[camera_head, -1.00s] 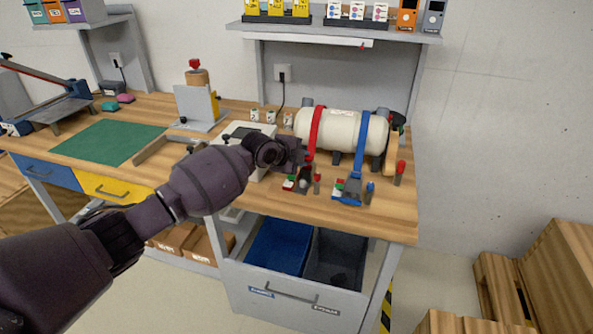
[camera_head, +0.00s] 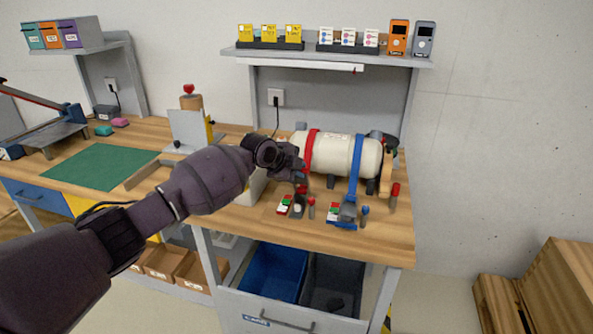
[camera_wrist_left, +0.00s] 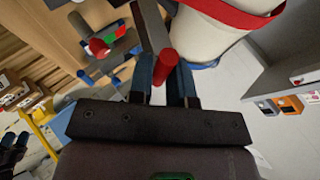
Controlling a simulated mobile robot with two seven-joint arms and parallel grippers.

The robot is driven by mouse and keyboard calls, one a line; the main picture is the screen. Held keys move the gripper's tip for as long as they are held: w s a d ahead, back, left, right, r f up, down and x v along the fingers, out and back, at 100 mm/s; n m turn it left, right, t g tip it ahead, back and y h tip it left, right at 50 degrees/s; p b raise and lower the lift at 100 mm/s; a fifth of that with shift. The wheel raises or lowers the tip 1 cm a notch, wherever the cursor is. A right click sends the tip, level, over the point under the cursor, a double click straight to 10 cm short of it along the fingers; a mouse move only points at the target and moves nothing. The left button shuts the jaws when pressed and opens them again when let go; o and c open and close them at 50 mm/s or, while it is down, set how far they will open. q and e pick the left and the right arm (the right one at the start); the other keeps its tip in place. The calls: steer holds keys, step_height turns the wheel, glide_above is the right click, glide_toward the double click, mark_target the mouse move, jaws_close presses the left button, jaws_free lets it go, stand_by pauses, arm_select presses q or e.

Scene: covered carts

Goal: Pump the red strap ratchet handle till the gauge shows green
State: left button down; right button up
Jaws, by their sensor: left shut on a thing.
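The red strap (camera_head: 311,150) runs over a cream tank lying on the wooden bench. Its ratchet (camera_head: 298,208) sits below on the bench front, next to a small gauge plate (camera_head: 284,206) with green, red and white; I cannot read its pointer. My left gripper (camera_head: 300,172) is above the ratchet. In the left wrist view its two fingers (camera_wrist_left: 166,88) are shut on the red grip of the ratchet handle (camera_wrist_left: 166,65). The gauge also shows there (camera_wrist_left: 117,32). The fingers partly hide the handle in the head view.
A blue strap (camera_head: 356,160) with its own ratchet and gauge (camera_head: 334,212) is just right. A red-topped post (camera_head: 394,195) stands near the bench's right side. Open blue (camera_head: 273,272) and grey bins are below. A shelf (camera_head: 330,57) hangs above the tank.

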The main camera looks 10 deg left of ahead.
arm_select(q)
steer(key=c, duration=1.5)
jaws_free()
steer(key=shift+o, duration=0.5)
steer(key=shift+d, duration=0.1)
arm_select(e)
steer(key=shift+s+d+f, duration=0.1)
steer(key=shift+s+f, duration=0.35)
arm_select(q)
steer(key=v, duration=1)
steer(key=shift+s+a+r, duration=0.2)
steer(key=shift+r, duration=0.05)
arm_select(e)
steer(key=shift+r, duration=0.3)
